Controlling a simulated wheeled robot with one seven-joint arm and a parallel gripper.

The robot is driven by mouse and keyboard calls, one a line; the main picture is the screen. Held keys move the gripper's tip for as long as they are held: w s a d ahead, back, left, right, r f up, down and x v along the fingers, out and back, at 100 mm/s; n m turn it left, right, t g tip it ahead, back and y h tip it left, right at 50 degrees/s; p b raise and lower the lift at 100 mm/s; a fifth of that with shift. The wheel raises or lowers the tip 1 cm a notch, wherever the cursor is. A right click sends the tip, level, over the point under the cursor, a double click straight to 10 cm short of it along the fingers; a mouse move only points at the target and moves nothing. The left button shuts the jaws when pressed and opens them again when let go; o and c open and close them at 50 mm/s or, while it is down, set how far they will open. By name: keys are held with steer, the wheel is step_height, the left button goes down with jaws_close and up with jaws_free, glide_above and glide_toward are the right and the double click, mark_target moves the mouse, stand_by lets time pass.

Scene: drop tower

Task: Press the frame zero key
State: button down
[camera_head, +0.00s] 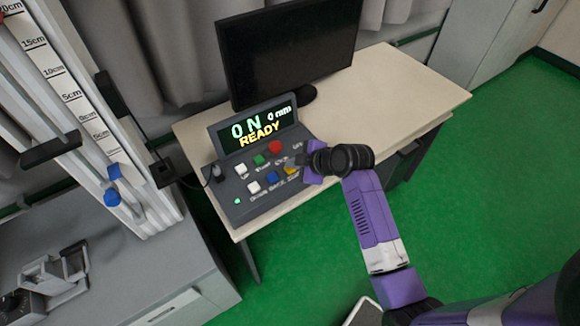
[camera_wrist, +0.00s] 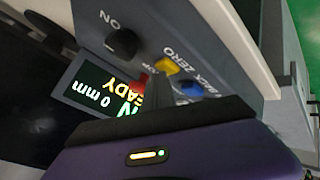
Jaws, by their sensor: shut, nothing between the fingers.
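A grey control box (camera_head: 232,185) stands on the table, and its screen (camera_head: 258,127) reads 0 N, 0 mm, READY. Its keys include a yellow key (camera_head: 291,170), a blue key (camera_head: 272,177), a red key (camera_head: 275,147) and a green key (camera_head: 259,160). In the wrist view the word ZERO is legible by the yellow key (camera_wrist: 167,68), with the blue key (camera_wrist: 191,88) beside it. My gripper (camera_head: 297,164) is shut and empty over the right side of the box. In the wrist view its fingers (camera_wrist: 152,92) partly cover the red key. Contact cannot be told.
A dark monitor (camera_head: 290,50) stands behind the box. The table's right part (camera_head: 400,85) is clear. A drop tower with a centimetre scale (camera_head: 75,95) and a grey cabinet (camera_head: 110,265) are at left. A dark knob (camera_wrist: 122,42) marked ON is on the box.

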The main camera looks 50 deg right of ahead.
mark_target(293, 170)
steer(key=shift+r+p, duration=0.8)
steer(key=shift+r, duration=0.1)
steer(key=shift+r, duration=0.1)
step_height(293, 170, up, 5)
steer(key=p, duration=0.4)
stand_by(0.6)
